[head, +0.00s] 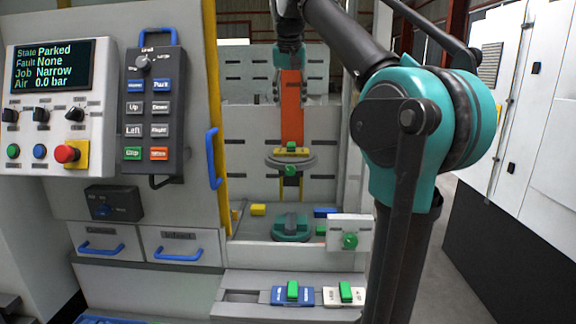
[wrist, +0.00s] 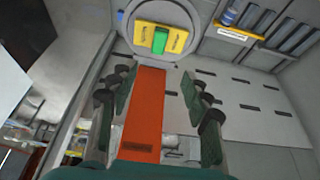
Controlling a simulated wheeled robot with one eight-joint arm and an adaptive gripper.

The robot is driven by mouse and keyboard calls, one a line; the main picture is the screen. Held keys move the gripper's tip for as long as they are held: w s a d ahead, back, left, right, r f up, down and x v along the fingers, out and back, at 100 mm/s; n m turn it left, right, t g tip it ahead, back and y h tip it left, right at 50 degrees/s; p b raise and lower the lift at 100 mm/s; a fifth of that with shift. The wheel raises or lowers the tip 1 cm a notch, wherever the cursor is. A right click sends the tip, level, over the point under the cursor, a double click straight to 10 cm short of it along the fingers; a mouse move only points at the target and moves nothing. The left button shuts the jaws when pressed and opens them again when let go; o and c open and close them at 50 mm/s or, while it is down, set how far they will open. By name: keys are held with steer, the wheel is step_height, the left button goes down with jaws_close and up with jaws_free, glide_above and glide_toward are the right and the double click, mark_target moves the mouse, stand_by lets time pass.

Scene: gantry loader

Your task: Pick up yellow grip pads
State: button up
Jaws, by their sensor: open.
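A yellow grip pad piece (head: 280,151) with a green tab sits on a round grey plate (head: 270,161) at the lower end of an orange column (head: 292,105). In the wrist view the yellow pads (wrist: 142,36) lie on either side of the green tab, at the top of the picture. My gripper (head: 290,74) is at the upper part of the column, above the pads in the head view. In the wrist view my gripper (wrist: 158,108) is open, with its fingers apart on both sides of the orange column and nothing visibly gripped. The fingertips are apart from the pads.
Blue pads (head: 278,297) and white pads (head: 330,298) with green tabs sit on the front ledge. A teal round part (head: 291,230), a yellow block (head: 258,210) and a blue block (head: 325,212) are on the bay floor. A control panel (head: 60,105) stands left.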

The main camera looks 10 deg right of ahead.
glide_toward(291, 143)
steer(key=x, duration=0.3)
steer(key=shift+s+a, duration=0.1)
steer(key=shift+s, duration=0.05)
steer(key=shift+x, duration=2.95)
steer(key=shift+s, duration=0.15)
jaws_close()
